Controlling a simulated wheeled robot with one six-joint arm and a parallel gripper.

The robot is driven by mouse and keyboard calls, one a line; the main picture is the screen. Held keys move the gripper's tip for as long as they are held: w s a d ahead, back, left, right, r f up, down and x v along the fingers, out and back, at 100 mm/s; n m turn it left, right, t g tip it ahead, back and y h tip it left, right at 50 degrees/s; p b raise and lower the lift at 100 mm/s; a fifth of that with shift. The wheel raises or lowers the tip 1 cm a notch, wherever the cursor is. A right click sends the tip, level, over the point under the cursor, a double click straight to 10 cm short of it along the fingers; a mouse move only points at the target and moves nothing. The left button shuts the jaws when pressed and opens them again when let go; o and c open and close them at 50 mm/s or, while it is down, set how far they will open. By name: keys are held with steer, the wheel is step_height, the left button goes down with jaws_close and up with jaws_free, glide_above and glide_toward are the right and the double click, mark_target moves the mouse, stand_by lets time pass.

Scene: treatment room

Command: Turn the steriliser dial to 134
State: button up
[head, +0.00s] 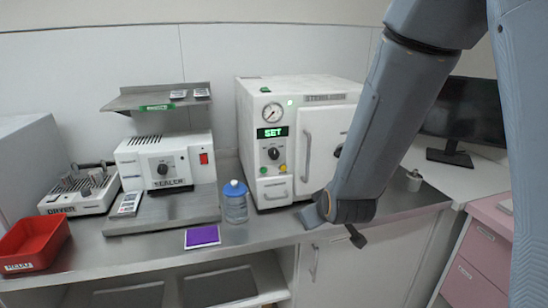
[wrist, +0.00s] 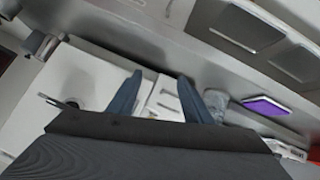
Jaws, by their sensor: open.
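The white steriliser (head: 305,95) stands on the steel counter with its door shut. Its front panel has a round gauge, a green display (head: 272,132) reading SET, and a dark dial (head: 273,153) below that. A green and a yellow button sit under the dial; the dial's marks are too small to read. My gripper (head: 312,214) is low in front of the steriliser's lower right, apart from the dial and partly hidden by my wrist. In the wrist view my gripper (wrist: 158,92) is open and empty, with a white surface, likely the steriliser, beyond it.
A white sealer (head: 166,162), a dryer rack (head: 80,192) and a red tray (head: 35,243) are further left. A shelf overhangs the sealer. A monitor (head: 465,112) stands at right.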

steer(key=w+a+r+n+t, duration=0.2)
steer(key=w+a+r+t, duration=0.1)
steer(key=w+a+r, duration=0.15)
steer(key=n+t+y+p, duration=0.2)
steer(key=n+t, duration=0.1)
steer(key=t, duration=0.2)
glide_toward(274, 156)
steer(key=shift+w+a+r+p, duration=0.1)
steer(key=shift+w+a+p, duration=0.2)
steer(key=shift+w, duration=0.95)
steer(key=shift+w+a+f+p, duration=0.1)
steer(key=shift+w+p, duration=0.25)
steer(key=shift+w, duration=0.9)
steer(key=shift+w+a+r+p, duration=0.1)
steer(key=shift+w+a+p, duration=0.2)
steer(key=shift+w, duration=0.95)
steer(key=c, duration=1.1)
steer(key=shift+o, duration=0.2)
